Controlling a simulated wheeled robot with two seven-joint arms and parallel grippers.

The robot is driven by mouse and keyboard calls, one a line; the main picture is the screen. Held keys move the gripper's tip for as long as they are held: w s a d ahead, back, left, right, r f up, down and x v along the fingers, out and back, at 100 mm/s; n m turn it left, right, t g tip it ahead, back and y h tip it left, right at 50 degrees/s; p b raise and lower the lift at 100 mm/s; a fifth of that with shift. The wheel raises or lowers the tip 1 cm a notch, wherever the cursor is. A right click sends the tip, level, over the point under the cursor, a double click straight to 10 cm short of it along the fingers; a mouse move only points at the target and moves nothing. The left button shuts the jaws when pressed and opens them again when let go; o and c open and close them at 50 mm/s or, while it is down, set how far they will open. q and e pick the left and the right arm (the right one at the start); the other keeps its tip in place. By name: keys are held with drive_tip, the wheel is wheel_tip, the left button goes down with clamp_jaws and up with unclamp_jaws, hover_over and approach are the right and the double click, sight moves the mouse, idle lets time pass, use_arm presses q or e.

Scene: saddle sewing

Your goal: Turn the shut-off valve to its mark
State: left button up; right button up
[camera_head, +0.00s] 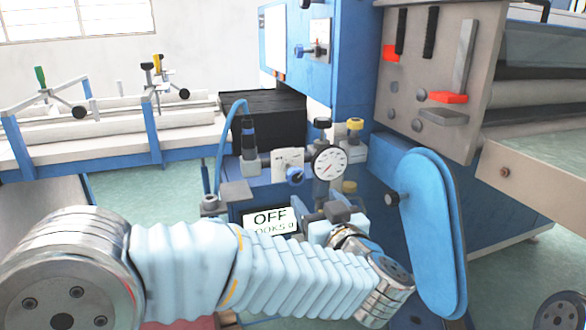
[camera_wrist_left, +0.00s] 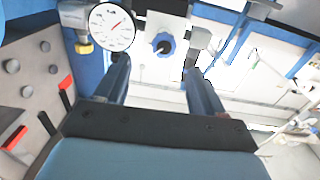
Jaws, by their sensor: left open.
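A blue star-shaped knob (camera_head: 295,175), which looks like the shut-off valve, sits on a pale plate left of a round white dial gauge (camera_head: 329,162). In the left wrist view the blue knob (camera_wrist_left: 163,43) appears beyond and between the fingertips, with the gauge (camera_wrist_left: 112,27) to its left. My left gripper (camera_wrist_left: 157,70) is open and empty, its two fingers apart, and no contact with the knob shows. In the head view my left gripper (camera_head: 338,208) is below the gauge, partly hidden by its own wrist. I cannot make out a mark on the knob. My right gripper is not in view.
An OFF sign (camera_head: 270,219) is behind my left arm. A black knob (camera_head: 322,123) and a yellow knob (camera_head: 355,125) stand above the gauge. A large blue guard (camera_head: 433,230) is close on the right. A blue hose (camera_head: 222,150) runs on the left.

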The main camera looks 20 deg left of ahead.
sight(293, 170)
use_arm(q)
drive_tip(key=x, duration=1.3)
drive_tip(key=shift+a+r+p, duration=0.35)
drive_tip(key=shift+a, duration=0.05)
drive_tip(key=c, duration=1)
